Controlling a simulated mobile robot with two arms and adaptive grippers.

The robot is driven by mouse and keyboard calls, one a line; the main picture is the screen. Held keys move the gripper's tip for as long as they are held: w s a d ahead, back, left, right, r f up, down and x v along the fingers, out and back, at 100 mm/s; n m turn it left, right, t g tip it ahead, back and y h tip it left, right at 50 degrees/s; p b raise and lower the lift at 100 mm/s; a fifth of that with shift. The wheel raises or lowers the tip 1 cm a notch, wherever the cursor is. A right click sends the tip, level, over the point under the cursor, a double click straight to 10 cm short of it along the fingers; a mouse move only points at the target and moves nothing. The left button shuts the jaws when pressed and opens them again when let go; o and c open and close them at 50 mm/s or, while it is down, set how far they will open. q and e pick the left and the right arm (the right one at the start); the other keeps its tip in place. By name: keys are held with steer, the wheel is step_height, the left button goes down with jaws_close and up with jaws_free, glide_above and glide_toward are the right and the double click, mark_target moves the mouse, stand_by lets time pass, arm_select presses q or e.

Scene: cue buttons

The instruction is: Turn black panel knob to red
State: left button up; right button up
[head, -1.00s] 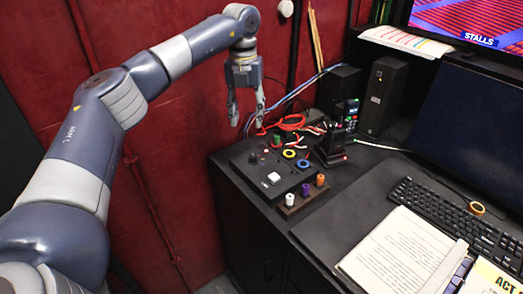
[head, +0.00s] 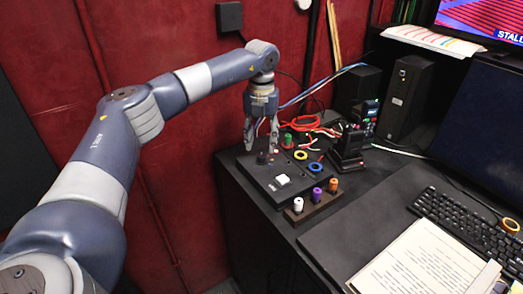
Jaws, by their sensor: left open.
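The black panel (head: 300,183) lies on the dark desk near its left corner. A small dark knob (head: 262,159) stands on the panel's back left part, with a small red mark or light beside it. A white square button (head: 283,180) sits nearer the front. My left gripper (head: 261,149) is open and points down, with its fingertips close above the panel, about either side of the knob. I cannot tell whether the fingers touch it. The knob's pointing direction is too small to read. My right gripper is out of view.
A block (head: 320,206) with white, purple and orange pegs stands in front. A black handset in a stand (head: 348,150), cables and a speaker (head: 406,98) are behind. Keyboard and papers are at right.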

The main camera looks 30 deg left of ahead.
mark_target(262, 156)
arm_select(q)
steer(key=shift+w+f, duration=0.1)
steer(key=shift+f, duration=2.1)
steer(key=shift+c, duration=0.5)
jaws_close()
